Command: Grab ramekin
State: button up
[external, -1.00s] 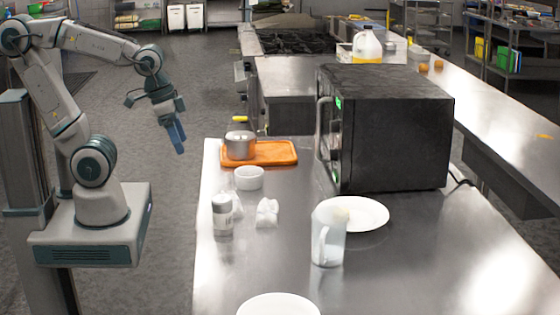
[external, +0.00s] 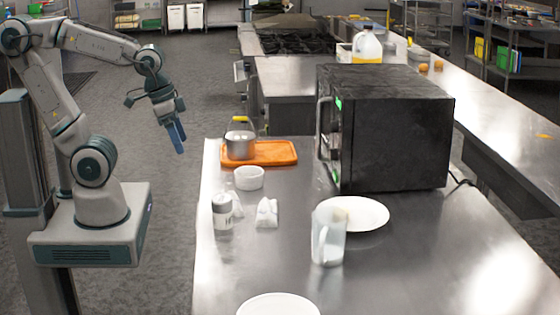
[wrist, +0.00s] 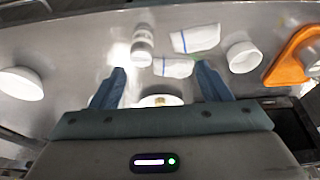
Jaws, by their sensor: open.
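The ramekin (external: 249,178) is a small white round dish on the steel counter, just in front of the orange board. In the wrist view the ramekin (wrist: 243,56) lies right of the fingers, apart from them. My gripper (external: 178,138) hangs in the air left of the counter in the external view, with its blue fingers pointing down. In the wrist view my gripper (wrist: 160,76) has its two blue fingers spread apart, and nothing is held between them.
A shaker (external: 222,213) and crumpled white packets (external: 267,213) stand near the ramekin. Behind it, a metal pot (external: 240,146) sits on the orange board (external: 283,152). A black microwave (external: 390,130), a plate (external: 371,214) and a clear pitcher (external: 328,238) are to the right.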

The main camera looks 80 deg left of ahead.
dwell(0.3)
jog(key=o, duration=0.7)
jog(key=shift+c, duration=0.2)
jog(key=n+g+b, duration=0.1)
jog(key=n+g, duration=0.2)
jog(key=n, duration=0.3)
send_over(249, 173)
jog(key=d, duration=0.3)
notch_tip(249, 173, down, 8)
jog(key=r, duration=0.1)
notch_tip(249, 173, down, 8)
jog(key=shift+w+d+f, duration=0.15)
jog(key=shift+s+d+f+p, duration=0.15)
jog(key=shift+f+p, duration=0.4)
jog(key=shift+f, duration=0.85)
jog(key=shift+s+d+f+p, duration=0.15)
jog(key=shift+f+p, duration=0.35)
jog(key=shift+f, duration=0.85)
